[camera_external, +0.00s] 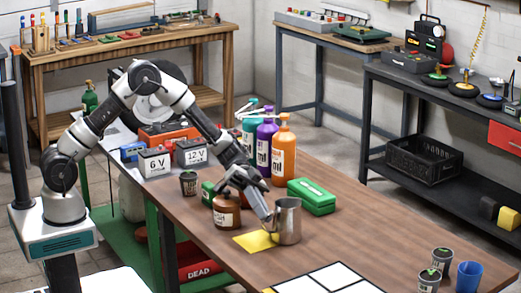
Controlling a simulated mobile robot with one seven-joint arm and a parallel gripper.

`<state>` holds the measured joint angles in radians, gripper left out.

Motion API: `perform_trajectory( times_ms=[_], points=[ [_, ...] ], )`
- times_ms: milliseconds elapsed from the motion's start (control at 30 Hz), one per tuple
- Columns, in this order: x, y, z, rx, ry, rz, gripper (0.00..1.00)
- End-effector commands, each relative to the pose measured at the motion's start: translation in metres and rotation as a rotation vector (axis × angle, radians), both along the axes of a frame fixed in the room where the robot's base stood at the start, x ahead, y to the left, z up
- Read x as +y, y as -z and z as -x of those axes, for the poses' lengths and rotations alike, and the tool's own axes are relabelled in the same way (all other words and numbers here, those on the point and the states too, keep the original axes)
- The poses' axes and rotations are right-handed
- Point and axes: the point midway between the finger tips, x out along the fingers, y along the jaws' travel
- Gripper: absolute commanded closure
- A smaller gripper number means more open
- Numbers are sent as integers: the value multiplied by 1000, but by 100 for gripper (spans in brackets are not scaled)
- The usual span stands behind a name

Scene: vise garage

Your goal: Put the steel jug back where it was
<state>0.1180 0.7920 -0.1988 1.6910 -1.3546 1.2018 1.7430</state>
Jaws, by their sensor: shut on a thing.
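The steel jug (289,222) stands upright on the brown wooden table (345,228), or very close to its surface. It is at the right edge of a yellow square (254,241); I cannot tell whether its base overlaps the square. My gripper (270,222) reaches down from the upper left and is shut on the jug's left side. The fingertips are small and partly hidden against the jug. No other steel jug is in view.
A brown jar (227,212) stands just left of my gripper. A green box (312,197) and several bottles (284,152) stand behind the jug. A white panelled sheet (325,280) lies in front. A blue cup (468,276) is at the right. The table's right middle is clear.

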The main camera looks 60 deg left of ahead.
Motion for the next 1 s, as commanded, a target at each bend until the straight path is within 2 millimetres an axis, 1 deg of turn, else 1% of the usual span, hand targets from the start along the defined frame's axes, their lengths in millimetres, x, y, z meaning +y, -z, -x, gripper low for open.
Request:
perform_trajectory(
  times_ms=[233, 367, 400, 467, 500, 733, 833, 933, 1000],
  points=[
    [0, 0, 0, -3, 1, 2, 100],
    [0, 3, 0, -3, 0, 3, 100],
    [0, 2, 0, -2, 0, 1, 87],
    [0, 2, 0, -2, 1, 0, 77],
    [0, 2, 0, -2, 1, 0, 75],
    [0, 2, 0, -2, 1, 0, 75],
    [0, -2, 0, -2, 1, 0, 75],
    [11, -3, -3, -3, -3, 0, 75],
    [23, -7, -6, -3, -4, 0, 75]
  ],
)
